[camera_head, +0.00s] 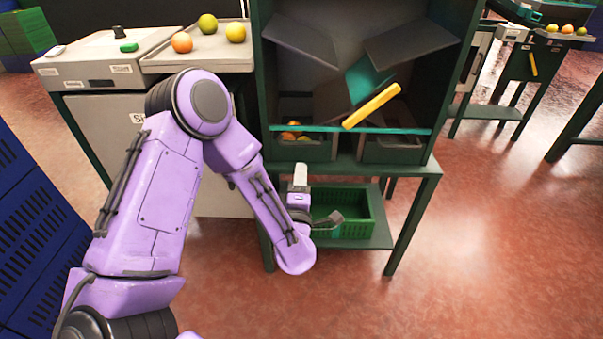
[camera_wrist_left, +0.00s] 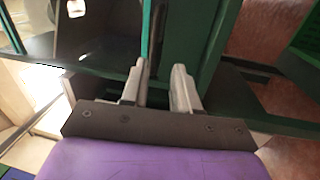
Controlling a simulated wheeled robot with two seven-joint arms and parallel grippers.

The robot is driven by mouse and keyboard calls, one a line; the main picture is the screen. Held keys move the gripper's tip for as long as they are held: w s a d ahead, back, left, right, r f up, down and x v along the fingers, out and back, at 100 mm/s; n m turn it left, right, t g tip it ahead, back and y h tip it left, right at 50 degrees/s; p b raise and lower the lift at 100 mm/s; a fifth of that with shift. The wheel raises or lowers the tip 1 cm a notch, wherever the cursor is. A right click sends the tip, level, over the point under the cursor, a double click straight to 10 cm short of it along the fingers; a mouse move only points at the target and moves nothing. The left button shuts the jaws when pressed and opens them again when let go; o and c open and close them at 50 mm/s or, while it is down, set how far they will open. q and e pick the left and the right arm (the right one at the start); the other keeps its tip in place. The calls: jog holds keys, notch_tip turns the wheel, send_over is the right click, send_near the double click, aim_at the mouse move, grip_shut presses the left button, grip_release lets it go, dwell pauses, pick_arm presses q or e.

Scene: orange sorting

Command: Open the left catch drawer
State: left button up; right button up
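The left catch drawer (camera_head: 318,153) is a dark grey bin low in the green sorting cabinet, with several orange fruits (camera_head: 292,130) in it. It sits about level with the right catch drawer (camera_head: 395,154) and looks pushed in. My left gripper (camera_head: 300,178) is just below and in front of the left drawer, its pale fingers pointing up towards the drawer front. In the left wrist view my left gripper (camera_wrist_left: 160,85) has its two fingers apart, with dark green frame showing behind and between them. Contact with the drawer cannot be told. My right gripper is not in view.
A green crate (camera_head: 365,215) stands on the lower shelf, close behind my left gripper. A yellow paddle (camera_head: 371,106) slants across the cabinet above the drawers. A tray (camera_head: 205,60) with several fruits is at the upper left. Blue crates (camera_head: 30,235) stand at the left.

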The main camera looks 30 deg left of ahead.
aim_at(302, 145)
pick_arm(q)
jog(key=shift+n+y, duration=0.5)
jog(key=p+x, duration=0.1)
jog(key=x, duration=1)
jog(key=shift+r, duration=0.2)
grip_shut()
